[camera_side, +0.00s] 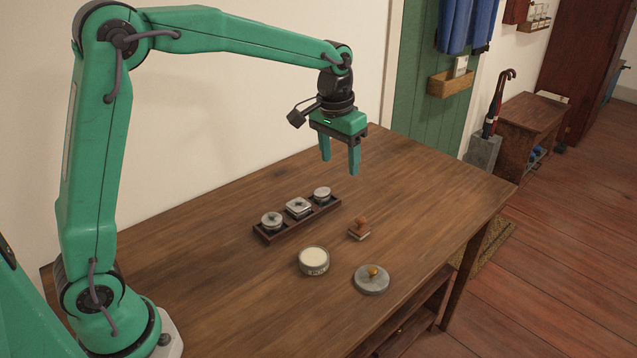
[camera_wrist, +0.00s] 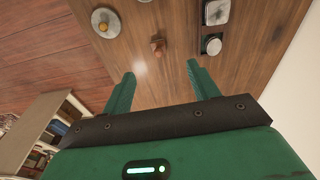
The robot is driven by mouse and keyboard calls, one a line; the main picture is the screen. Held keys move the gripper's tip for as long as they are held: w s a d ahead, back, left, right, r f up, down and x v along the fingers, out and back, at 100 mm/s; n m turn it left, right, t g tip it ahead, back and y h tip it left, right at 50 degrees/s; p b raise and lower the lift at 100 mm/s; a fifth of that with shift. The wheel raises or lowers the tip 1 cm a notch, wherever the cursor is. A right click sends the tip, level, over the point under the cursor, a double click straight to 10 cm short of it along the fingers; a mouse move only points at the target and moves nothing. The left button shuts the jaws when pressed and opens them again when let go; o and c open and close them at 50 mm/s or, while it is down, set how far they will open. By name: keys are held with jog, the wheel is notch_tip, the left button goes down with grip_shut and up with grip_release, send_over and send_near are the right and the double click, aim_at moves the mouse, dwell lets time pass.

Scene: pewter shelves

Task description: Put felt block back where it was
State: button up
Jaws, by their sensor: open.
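No piece is plainly marked as the felt block, and I cannot tell which one it is. My gripper (camera_side: 340,167) is open and empty, pointing down high above the table's back part.
A dark narrow tray (camera_side: 267,238) holds three grey metal pieces with knobs, the middle one squarish (camera_side: 298,207). The wooden table (camera_side: 440,190) is bare to the right and front left. A wall stands behind it.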

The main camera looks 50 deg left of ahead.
jog(key=s+a+r+t, duration=0.1)
jog(key=s+r, duration=0.2)
jog(key=s, duration=0.3)
jog(key=s+a+r+t, duration=0.1)
jog(key=s+r, duration=0.2)
jog(key=s, duration=0.4)
jog(key=s+f+t, duration=0.2)
jog(key=s+f, duration=0.1)
jog(key=s, duration=0.9)
jog(key=shift+s+a, duration=0.3)
jog(key=shift+s, duration=0.1)
